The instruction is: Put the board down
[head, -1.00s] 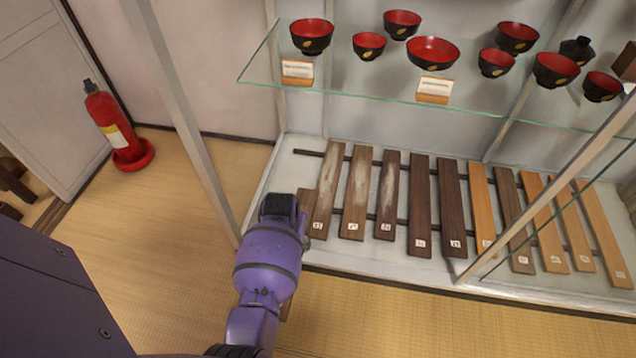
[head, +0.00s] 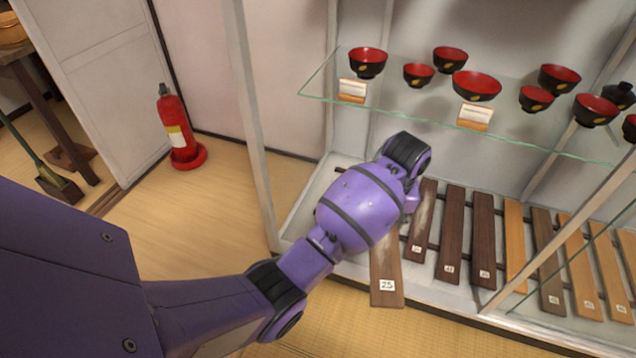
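A dark brown board labelled 25 (head: 386,275) shows below my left arm at the cabinet's lower front. Its labelled end reaches past the front edge of the white cabinet floor, and its upper part is hidden behind my arm. My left arm's wrist is over the board, and the gripper fingers are hidden, so I cannot tell whether they hold it. Several other boards, such as a dark one (head: 453,235) and a light one (head: 516,245), lie side by side across dark rails in the cabinet. My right gripper is out of view.
A glass shelf (head: 330,98) with red and black bowls (head: 476,87) and small cards hangs above the boards. A cabinet post (head: 252,120) stands left of my wrist. A red fire extinguisher (head: 174,125) stands by the wall. The tatami (head: 150,225) between is clear.

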